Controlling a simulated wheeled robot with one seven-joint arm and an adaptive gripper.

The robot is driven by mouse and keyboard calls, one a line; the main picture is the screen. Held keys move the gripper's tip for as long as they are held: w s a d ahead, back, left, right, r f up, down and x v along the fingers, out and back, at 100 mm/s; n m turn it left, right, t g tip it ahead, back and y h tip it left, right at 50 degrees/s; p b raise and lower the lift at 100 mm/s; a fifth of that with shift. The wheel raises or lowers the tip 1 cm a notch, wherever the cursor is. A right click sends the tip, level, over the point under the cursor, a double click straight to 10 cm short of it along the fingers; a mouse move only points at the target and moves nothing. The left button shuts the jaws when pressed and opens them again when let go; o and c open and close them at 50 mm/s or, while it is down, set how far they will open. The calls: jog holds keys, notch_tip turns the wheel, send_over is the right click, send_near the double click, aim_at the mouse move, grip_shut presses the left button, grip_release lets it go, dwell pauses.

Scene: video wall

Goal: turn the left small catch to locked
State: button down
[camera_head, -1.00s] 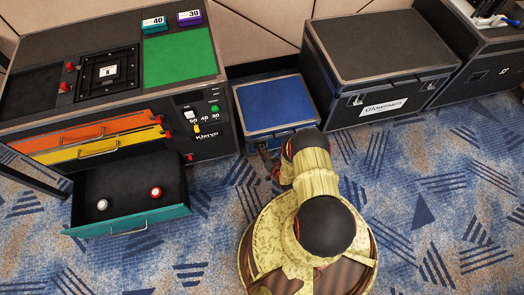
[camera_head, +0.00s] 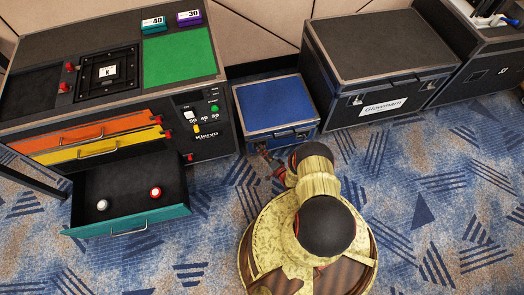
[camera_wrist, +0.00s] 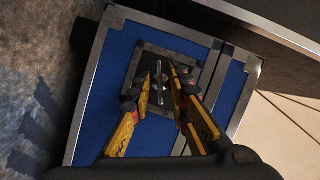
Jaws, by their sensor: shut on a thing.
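The blue case (camera_head: 277,105) stands on the carpet beside the drawer cabinet, its lid down. In the wrist view its blue front face (camera_wrist: 110,75) has metal edging and a dark square plate with the small catch (camera_wrist: 159,80), a thin light metal tab between my fingers. My gripper (camera_wrist: 162,77), with yellow and black fingers, is closed on this catch. In the head view my gripper (camera_head: 270,160) is at the left part of the case's front, and my arm partly hides it. The catch's exact angle is hard to read.
The drawer cabinet (camera_head: 215,140) stands left, its teal drawer (camera_head: 130,222) pulled out with a white and a red ball inside. A large black case (camera_head: 385,45) stands to the right. Patterned carpet (camera_head: 430,190) is free in front of it.

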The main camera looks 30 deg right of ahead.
dwell(0.3)
jog(key=c, duration=2)
grip_release()
jog(key=shift+c, duration=0.2)
jog(key=shift+s, duration=0.1)
jog(key=s+r, duration=0.1)
jog(key=s, duration=0.6)
jog(key=shift+d, duration=0.35)
jog(key=shift+o, duration=0.2)
jog(key=shift+s, duration=0.1)
